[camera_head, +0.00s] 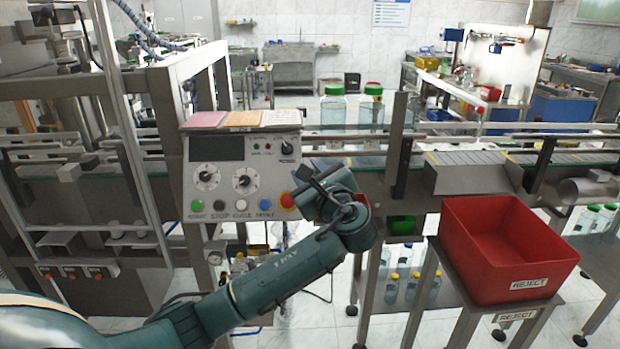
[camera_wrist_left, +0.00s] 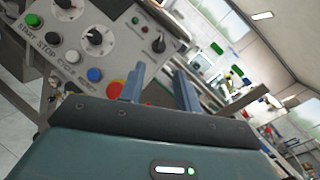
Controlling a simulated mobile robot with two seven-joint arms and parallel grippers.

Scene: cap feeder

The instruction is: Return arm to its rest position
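My left arm (camera_head: 290,268) reaches in from the lower left, in front of the control panel. My left gripper (camera_head: 318,180) is at the panel's right edge, close to the red button (camera_head: 287,200). In the left wrist view the two fingers of the left gripper (camera_wrist_left: 159,75) stand apart with nothing between them. The red button (camera_wrist_left: 115,89) shows there beside one finger, partly covered by it. I cannot tell whether the gripper touches the panel. My right gripper is not in view.
The control panel (camera_head: 215,180) has knobs and a row of coloured buttons. Behind it runs a conveyor (camera_head: 470,158) with two green-capped bottles (camera_head: 371,110). A red reject bin (camera_head: 480,270) stands on a metal stand at the right. Small bottles (camera_head: 410,287) sit on a low shelf.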

